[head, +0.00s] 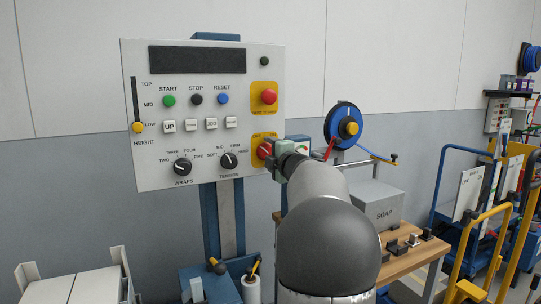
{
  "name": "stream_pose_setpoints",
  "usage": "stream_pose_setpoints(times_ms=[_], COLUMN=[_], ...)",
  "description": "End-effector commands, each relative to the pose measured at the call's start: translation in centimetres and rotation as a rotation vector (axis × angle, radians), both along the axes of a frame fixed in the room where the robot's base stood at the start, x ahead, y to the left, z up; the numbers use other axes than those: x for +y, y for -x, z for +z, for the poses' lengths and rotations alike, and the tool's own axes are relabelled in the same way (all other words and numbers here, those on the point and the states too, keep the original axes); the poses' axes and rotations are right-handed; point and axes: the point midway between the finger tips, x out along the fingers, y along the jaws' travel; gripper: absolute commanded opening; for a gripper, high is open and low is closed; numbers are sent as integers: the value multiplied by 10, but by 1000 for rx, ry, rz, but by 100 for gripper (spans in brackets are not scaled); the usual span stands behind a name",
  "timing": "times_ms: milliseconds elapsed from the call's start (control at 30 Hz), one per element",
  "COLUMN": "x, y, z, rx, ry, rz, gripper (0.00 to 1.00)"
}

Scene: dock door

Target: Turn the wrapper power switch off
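The wrapper control panel (215,110) is a white board on a blue post. Its power switch (263,150) is a red rotary knob on a yellow plate at the panel's lower right. The plate's lettering is too small to read, and the knob's setting is not clear. My gripper (274,158) is at the right side of this knob, touching it or very close. My arm comes up from the lower right and hides most of the gripper, so I cannot tell whether its fingers are open or shut on the knob.
A red push button (269,97) on yellow sits above the switch. The tension dial (228,160) is close to its left. Carts fill the far right.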

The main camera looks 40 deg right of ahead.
Motion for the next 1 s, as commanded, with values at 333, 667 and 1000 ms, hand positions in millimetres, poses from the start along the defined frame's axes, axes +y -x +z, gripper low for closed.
stream_pose_setpoints(times_ms=[333,667,1000], x=[6,24,36], y=[30,109,164], z=[0,1,0], rx=[-1,-2,-1], ry=[0,-1,0], rz=[-2,-2,-1], gripper=[65,65,65])
